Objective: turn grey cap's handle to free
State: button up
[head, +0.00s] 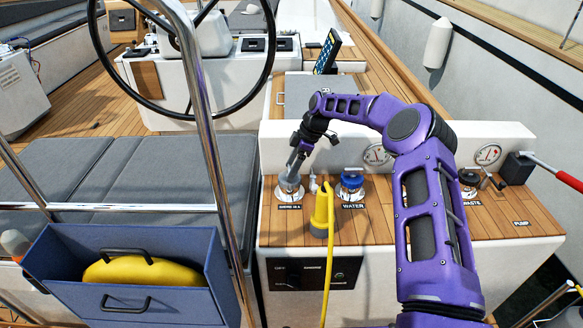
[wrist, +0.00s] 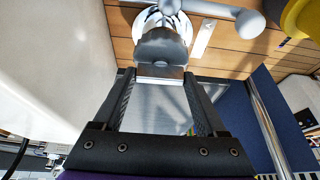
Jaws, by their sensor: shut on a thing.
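The grey cap (head: 289,191) sits in a round bright fitting on the teak deck panel, left of the blue cap. A label lies in front of it, too small to read surely. My gripper (head: 294,162) comes down on it from above. In the wrist view my gripper (wrist: 160,76) is shut on a dark grey part of the cap's handle (wrist: 165,46), over the pale round fitting (wrist: 146,22). A light grey bar with a ball end (wrist: 247,22) reaches right from there. The fingers partly hide the cap, and I cannot tell its turn angle.
A yellow plug (head: 320,212) with a yellow cable stands close right of the cap. The blue water cap (head: 350,184) is beyond it. A white upright wall (head: 460,141) with gauges rises behind. A steel rail (head: 205,120) and a blue bin (head: 130,265) stand left.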

jog(key=o, duration=1.3)
jog(key=shift+r, duration=0.1)
jog(key=p+v, duration=0.1)
jog(key=v, duration=1.6)
jog(key=shift+d, duration=0.15)
